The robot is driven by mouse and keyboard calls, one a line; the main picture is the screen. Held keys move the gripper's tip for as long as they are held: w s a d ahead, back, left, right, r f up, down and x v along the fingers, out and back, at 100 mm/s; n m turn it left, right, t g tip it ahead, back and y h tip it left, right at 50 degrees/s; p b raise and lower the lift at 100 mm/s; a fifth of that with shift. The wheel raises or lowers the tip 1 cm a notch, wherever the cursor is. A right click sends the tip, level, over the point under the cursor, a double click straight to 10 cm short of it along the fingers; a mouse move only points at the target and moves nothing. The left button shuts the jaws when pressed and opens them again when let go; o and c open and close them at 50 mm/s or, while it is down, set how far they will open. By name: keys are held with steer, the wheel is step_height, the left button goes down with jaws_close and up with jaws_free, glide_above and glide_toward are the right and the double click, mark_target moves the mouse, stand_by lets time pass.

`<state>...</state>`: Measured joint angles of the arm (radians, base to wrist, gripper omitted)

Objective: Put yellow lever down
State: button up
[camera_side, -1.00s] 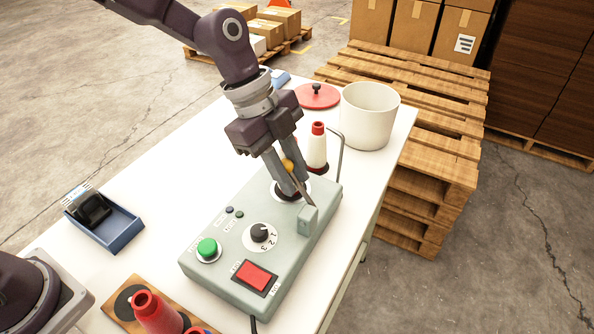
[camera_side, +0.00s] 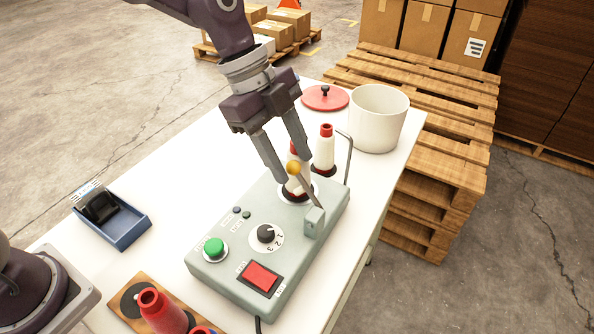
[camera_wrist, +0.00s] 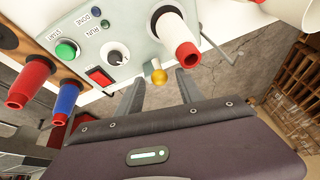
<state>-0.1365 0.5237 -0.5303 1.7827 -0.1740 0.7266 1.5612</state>
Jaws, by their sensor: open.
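The yellow lever (camera_side: 293,168) is a round yellow knob on a thin grey rod, hinged at a block on the right edge of the grey-green control box (camera_side: 225,268). The rod is raised, tilting up and to the left. The knob (camera_wrist: 158,74) also shows in the wrist view, between and just beyond my fingertips. My gripper (camera_side: 293,168) is open, with one finger on each side of the knob. In the wrist view, my gripper (camera_wrist: 160,78) shows gaps on both sides of the knob.
A white spool with a red top (camera_wrist: 178,38) stands on the box close to the lever. Another spool (camera_side: 324,150) and a bent metal rod (camera_side: 349,158) are behind. The box carries a green button (camera_side: 214,247), dial (camera_side: 266,234) and red switch (camera_side: 260,277). A white pot (camera_side: 378,120) stands at the back.

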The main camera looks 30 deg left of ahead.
steer(key=shift+v, duration=1.6)
steer(key=shift+s+d+r, duration=0.1)
steer(key=shift+d, duration=0.05)
steer(key=c, duration=0.3)
steer(key=s+d+r+m+y, duration=0.1)
steer(key=d+m, duration=0.1)
steer(key=s+d+r+m+y, duration=0.1)
steer(key=s+d+r, duration=0.1)
steer(key=shift+r+m, duration=0.1)
steer(key=shift+m, duration=0.3)
jaws_close()
step_height(320, 180, up, 4)
steer(key=s+d+m+t+y, duration=0.1)
steer(key=s+d+m+y, duration=0.1)
steer(key=s, duration=0.1)
steer(key=w+a+f, duration=0.2)
steer(key=w+f, duration=0.2)
steer(key=f, duration=0.5)
steer(key=shift+a+f+m, duration=0.25)
steer(key=shift+f+m, duration=0.05)
steer(key=shift+m, duration=0.1)
steer(key=shift+w, duration=0.1)
